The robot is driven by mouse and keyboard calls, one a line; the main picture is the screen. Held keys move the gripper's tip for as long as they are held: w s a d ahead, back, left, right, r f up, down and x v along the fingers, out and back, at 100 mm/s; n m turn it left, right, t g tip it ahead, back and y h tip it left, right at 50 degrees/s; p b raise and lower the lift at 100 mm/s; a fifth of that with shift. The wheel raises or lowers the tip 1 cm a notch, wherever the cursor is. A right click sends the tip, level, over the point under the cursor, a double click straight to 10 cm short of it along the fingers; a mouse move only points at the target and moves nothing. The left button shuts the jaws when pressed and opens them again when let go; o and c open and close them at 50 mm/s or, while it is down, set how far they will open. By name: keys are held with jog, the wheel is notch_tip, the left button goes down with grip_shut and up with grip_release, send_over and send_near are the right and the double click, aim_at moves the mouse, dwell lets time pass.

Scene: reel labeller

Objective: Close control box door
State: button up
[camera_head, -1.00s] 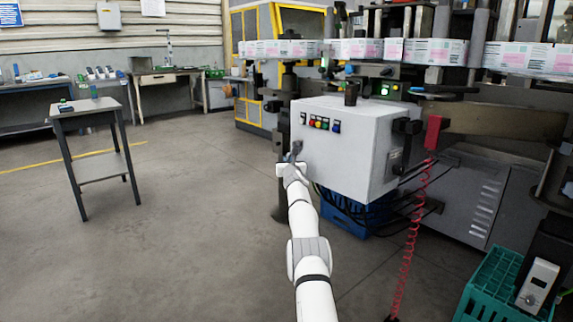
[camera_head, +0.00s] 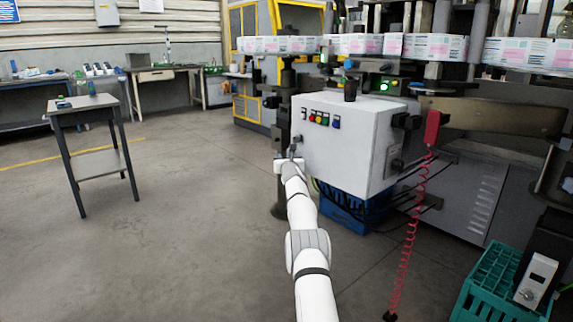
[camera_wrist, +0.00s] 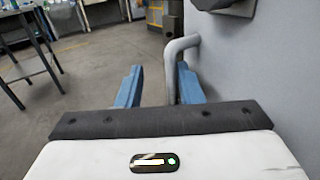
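The white control box (camera_head: 347,150) stands at the machine, with coloured buttons on its front face. That front, the door side, looks flush with the box in the head view; I cannot tell whether a small gap remains. My gripper (camera_wrist: 158,88) is at the box's left front edge. In the wrist view its two blue fingers are apart, with the bent grey door handle (camera_wrist: 171,62) between them, close to the right finger. The grey door panel (camera_wrist: 245,70) fills the right of the wrist view. In the head view my arm partly hides the gripper and handle.
A blue crate (camera_head: 343,212) sits under the box. A red coiled hose (camera_head: 408,235) hangs to its right, and a green crate (camera_head: 490,290) is at the lower right. A small table (camera_head: 88,105) stands at left. The floor between is clear.

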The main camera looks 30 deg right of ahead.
jog(key=b+v, duration=0.5)
jog(key=v, duration=0.2)
jog(key=shift+s, duration=0.2)
jog(key=shift+a+r, duration=0.1)
jog(key=shift+r, duration=0.05)
dwell(0.5)
